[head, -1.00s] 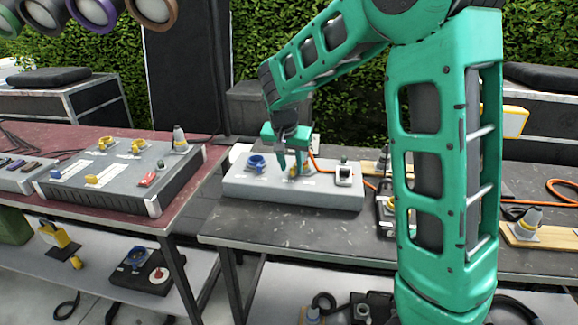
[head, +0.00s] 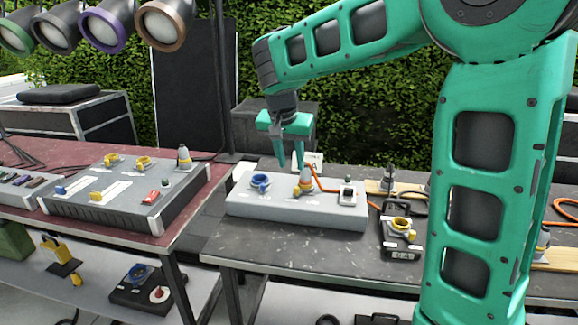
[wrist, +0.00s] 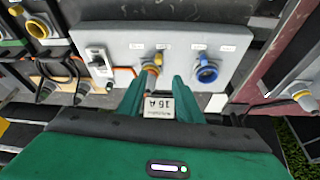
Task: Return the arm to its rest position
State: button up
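My arm shows large at the right of the head view. My gripper (head: 291,166) hangs fingers-down above the grey socket box (head: 240,207), apart from it. Its two green fingers are spread with nothing held between them.
The box also has a blue socket (head: 260,182) and a switch (head: 347,196). An orange cable (head: 328,189) runs behind it. A black unit with a yellow socket (head: 400,236) stands to its right. A red-topped table (head: 130,226) with another panel is at left. Lamps (head: 162,22) hang upper left.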

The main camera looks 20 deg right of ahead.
dwell(0.3)
jog(key=s+d+f+g+y, duration=0.1)
jog(key=s+d, duration=0.5)
jog(key=s, duration=0.3)
jog(key=s+d+f+g, duration=0.1)
jog(key=s+d+f, duration=0.1)
jog(key=s+d, duration=0.45)
jog(key=s+f+n+y, duration=0.1)
jog(key=s+f, duration=0.2)
jog(key=s, duration=0.7)
jog(key=s+a+f+n+g+y, duration=0.1)
jog(key=s+f, duration=0.2)
jog(key=s, duration=0.7)
jog(key=shift+s, duration=0.3)
jog(key=shift+a, duration=0.15)
